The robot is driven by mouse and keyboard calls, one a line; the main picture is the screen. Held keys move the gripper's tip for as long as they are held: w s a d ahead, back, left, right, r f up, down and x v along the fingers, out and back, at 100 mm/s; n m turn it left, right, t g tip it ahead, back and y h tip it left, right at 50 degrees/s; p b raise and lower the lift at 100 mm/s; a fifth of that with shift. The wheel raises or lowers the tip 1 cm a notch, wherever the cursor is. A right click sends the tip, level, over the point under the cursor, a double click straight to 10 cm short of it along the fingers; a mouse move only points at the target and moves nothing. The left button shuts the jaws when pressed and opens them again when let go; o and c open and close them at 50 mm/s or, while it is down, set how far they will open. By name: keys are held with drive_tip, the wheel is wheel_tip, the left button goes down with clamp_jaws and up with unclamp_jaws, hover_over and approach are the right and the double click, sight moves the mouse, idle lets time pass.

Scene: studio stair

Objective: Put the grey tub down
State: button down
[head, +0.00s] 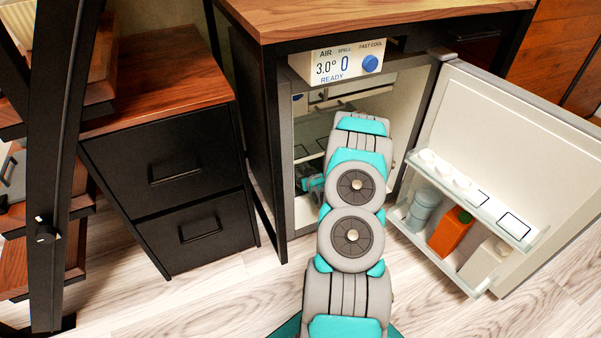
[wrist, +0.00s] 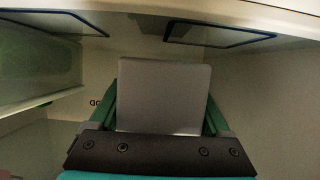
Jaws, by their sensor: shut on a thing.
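The grey tub (wrist: 163,95) fills the middle of the wrist view, with a plain flat face toward the camera. My gripper (wrist: 162,88) is shut on it, with one green finger along each side. The tub is inside the small open fridge (head: 302,216), into which my arm reaches in the head view. My arm and the fridge wall hide the tub in the head view. I cannot tell whether the tub's underside touches a surface, as my gripper's dark palm covers its lower part.
The fridge door (head: 525,150) stands open to the right, with a blue-grey container (head: 423,206) and an orange carton (head: 449,232) on its rack. In the wrist view, a glass shelf (wrist: 40,92) is at left and blue-edged panels (wrist: 218,35) are above. A black drawer cabinet (head: 170,170) stands left.

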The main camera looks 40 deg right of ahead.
drive_tip(key=shift+f, duration=0.1)
drive_tip(key=shift+f, duration=0.45)
unclamp_jaws()
drive_tip(key=shift+r, duration=0.55)
drive_tip(key=p+v, duration=0.1)
drive_tip(key=v, duration=1.1)
drive_tip(key=shift+a, duration=0.1)
